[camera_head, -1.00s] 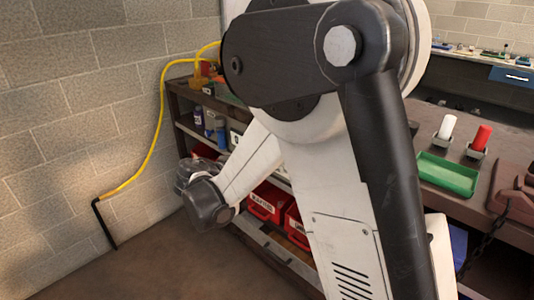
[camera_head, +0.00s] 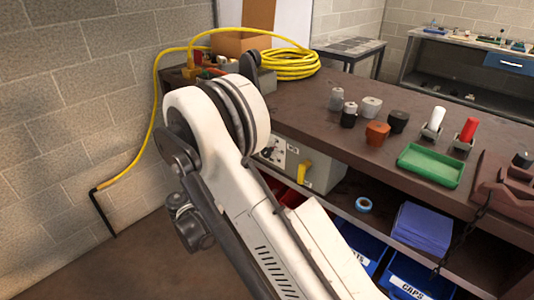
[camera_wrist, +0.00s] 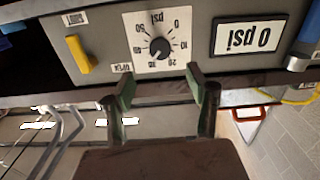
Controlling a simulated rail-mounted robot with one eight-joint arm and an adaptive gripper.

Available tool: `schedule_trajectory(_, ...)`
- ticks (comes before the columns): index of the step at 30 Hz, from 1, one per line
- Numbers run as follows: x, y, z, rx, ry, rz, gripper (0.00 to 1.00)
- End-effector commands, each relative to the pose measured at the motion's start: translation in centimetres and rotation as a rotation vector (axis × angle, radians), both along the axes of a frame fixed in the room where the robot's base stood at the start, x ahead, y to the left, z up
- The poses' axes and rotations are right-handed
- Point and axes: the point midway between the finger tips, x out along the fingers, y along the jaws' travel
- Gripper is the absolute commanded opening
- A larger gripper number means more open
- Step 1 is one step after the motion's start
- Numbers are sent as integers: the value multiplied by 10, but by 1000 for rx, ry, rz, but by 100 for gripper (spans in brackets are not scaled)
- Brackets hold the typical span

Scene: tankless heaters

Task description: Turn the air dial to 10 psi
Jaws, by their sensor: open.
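The air dial (camera_wrist: 159,48) is a black knob on a white scale plate, upside down in the wrist view. Numbers and "psi" ring it; I cannot read its pointer clearly. A display (camera_wrist: 250,36) beside it reads "0 psi". My gripper (camera_wrist: 163,80) is open and empty, its two green-padded fingers pointing at the panel, either side of the dial's lower edge in the picture. I see no contact with the knob. In the head view, the grey control box (camera_head: 322,168) is under the bench, partly hidden by my arm. My gripper cannot be made out there.
A yellow lever (camera_wrist: 78,53) stands out from the panel beside the dial. The bench top (camera_head: 330,85) holds a yellow hose coil (camera_head: 285,65), several small parts and a green tray (camera_head: 431,165). Blue bins (camera_head: 415,275) sit below. Floor at left is clear.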

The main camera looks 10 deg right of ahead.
Motion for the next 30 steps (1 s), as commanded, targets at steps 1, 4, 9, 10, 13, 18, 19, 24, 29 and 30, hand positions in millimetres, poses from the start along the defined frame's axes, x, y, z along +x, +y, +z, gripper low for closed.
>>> schedule_trajectory(1, 5, -8, -1, 0, 0, -2, 52)
schedule_trajectory(4, 15, -24, -1, 0, 1, -2, 52)
schedule_trajectory(9, 32, -51, -1, 0, 1, -3, 52)
schedule_trajectory(10, 35, -55, -1, 0, 1, -2, 52)
schedule_trajectory(13, 45, -70, -1, 0, 1, -3, 52)
schedule_trajectory(18, 58, -89, -1, 1, 2, -1, 52)
schedule_trajectory(19, 60, -91, -1, 0, 1, 0, 52)
schedule_trajectory(24, 65, -99, 0, 1, 2, 0, 52)
schedule_trajectory(29, 66, -100, 0, 1, 3, 1, 52)
schedule_trajectory(30, 66, -100, 0, 1, 3, 1, 52)
